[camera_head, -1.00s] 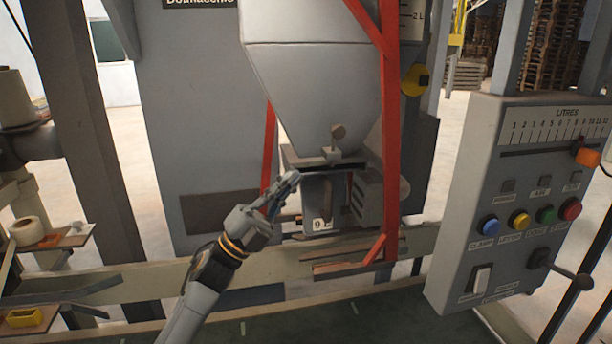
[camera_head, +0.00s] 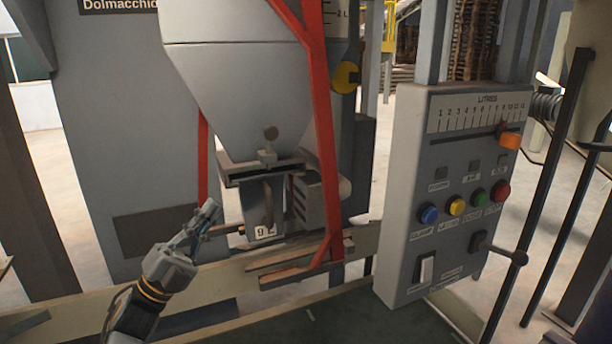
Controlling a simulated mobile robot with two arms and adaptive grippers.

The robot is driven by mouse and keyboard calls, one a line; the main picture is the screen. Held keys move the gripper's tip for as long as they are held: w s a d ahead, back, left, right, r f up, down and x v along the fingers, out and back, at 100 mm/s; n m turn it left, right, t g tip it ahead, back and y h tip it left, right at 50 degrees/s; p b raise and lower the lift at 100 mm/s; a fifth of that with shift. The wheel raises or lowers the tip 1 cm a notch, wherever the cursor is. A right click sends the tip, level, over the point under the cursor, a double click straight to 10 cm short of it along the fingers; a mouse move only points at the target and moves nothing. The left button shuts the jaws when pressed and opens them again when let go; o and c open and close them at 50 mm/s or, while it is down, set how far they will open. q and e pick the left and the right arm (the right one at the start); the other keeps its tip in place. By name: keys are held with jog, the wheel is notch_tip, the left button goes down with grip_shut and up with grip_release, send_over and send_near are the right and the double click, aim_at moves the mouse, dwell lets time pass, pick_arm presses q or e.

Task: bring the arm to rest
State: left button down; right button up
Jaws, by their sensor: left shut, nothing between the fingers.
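My left gripper (camera_head: 207,215) is at the lower left of the head view, on my arm that comes up from the bottom edge. Its fingers are together and nothing shows between them. It is in front of and to the left of the filler spout (camera_head: 262,208), which carries a small number plate. Whether a fingertip touches anything there I cannot tell. The grey hopper (camera_head: 245,95) is above the spout. My right gripper is not in the view.
A red frame (camera_head: 322,130) stands right of the hopper. A grey control panel (camera_head: 400,190) with an orange slider (camera_head: 509,137) and blue, yellow, green and red buttons stands at the right. A pale rail (camera_head: 70,311) runs low across the front. Black posts stand at far right.

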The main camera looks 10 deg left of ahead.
pick_arm(q)
notch_tip(320, 180, down, 24)
jog(key=s+a+n+g+y, duration=0.1)
jog(key=s+n+g+y, duration=0.15)
jog(key=n+y, duration=1.75)
jog(key=s+d+f+n+g+h, duration=0.1)
jog(key=s+d+f+g, duration=0.1)
jog(key=s+f+g, duration=0.45)
jog(key=s+d+f+n+g, duration=0.2)
jog(key=s+f, duration=0.2)
jog(key=s, duration=0.6)
jog(key=s+d+f+n+g+h, duration=0.1)
jog(key=s+d+f+g, duration=0.1)
jog(key=s+f+g, duration=0.45)
jog(key=s+f, duration=0.2)
jog(key=f, duration=1.1)
jog(key=s+f, duration=0.2)
jog(key=f, duration=1)
jog(key=s+a+f+g, duration=0.1)
jog(key=s+a+f, duration=0.1)
jog(key=s+f, duration=1.3)
jog(key=shift+s+a+f, duration=0.25)
jog(key=shift+s+f, duration=0.1)
jog(key=shift+s, duration=0.45)
